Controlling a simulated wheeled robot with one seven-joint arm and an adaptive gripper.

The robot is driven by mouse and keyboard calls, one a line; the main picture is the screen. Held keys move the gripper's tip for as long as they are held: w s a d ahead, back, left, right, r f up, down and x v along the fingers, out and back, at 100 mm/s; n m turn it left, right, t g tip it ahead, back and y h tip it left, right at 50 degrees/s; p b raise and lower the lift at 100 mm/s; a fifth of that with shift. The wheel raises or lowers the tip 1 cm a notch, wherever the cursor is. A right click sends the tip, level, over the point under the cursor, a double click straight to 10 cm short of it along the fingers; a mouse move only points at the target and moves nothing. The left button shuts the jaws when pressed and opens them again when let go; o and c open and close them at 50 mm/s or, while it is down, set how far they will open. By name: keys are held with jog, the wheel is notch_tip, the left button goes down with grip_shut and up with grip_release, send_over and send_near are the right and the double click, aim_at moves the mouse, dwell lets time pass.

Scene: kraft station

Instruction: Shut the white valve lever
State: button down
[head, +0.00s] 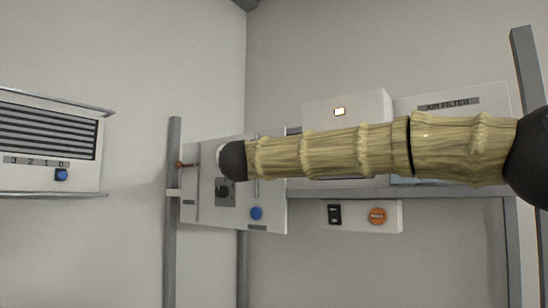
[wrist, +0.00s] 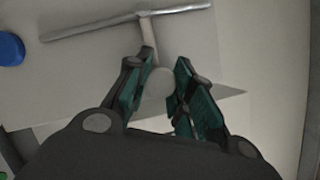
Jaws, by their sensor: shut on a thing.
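The white valve lever (wrist: 158,84) shows in the wrist view as a pale stem with a rounded end, running up toward a grey metal bar (wrist: 110,24). My gripper (wrist: 165,62) has its dark, teal-padded fingers on either side of the lever, shut on its rounded end. In the head view my arm crosses in front of the panel (head: 270,208) and hides my gripper and the lever.
The panel carries a blue knob (head: 256,213), also seen in the wrist view (wrist: 10,48). A white box with an orange knob (head: 377,216) is to its right. A louvred unit (head: 45,135) hangs at left. Grey posts (head: 172,250) frame the station.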

jog(key=shift+r, duration=0.15)
jog(key=c, duration=1.2)
grip_release()
jog(key=v, duration=1.2)
jog(key=shift+s+d, duration=0.1)
jog(key=shift+d, duration=0.05)
